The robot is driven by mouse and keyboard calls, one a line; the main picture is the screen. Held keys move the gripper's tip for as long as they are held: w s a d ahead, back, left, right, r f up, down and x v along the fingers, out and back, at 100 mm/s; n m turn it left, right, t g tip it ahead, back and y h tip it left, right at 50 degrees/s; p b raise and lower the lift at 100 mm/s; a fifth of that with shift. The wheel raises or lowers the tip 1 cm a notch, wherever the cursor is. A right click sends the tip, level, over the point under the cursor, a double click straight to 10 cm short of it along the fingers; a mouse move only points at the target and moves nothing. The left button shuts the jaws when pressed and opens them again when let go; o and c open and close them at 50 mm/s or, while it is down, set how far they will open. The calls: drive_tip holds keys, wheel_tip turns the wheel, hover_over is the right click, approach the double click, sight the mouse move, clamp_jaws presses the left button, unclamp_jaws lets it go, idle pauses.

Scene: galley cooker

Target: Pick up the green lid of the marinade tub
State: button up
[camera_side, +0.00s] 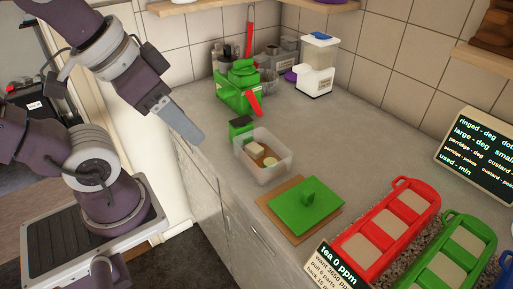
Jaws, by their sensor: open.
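The green lid (307,207) is a flat square with a raised knob in its middle. It lies on a brown board (269,209) near the counter's front edge, apart from the tub. The clear marinade tub (264,171) stands uncovered just behind and left of it, with pale and brownish pieces inside. My gripper (191,134) is at upper left, above the counter's front edge, left of the tub and well away from the lid. It is open and appears empty, though its two fingers overlap in this view.
A red tray (388,226) and a green tray (455,258) with compartments lie right of the lid. A green machine with a red handle (238,91) and a white appliance (317,70) stand at the back. A dark sign (338,268) stands in front. Counter behind the lid is clear.

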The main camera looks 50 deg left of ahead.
drive_tip(key=shift+c, duration=1.1)
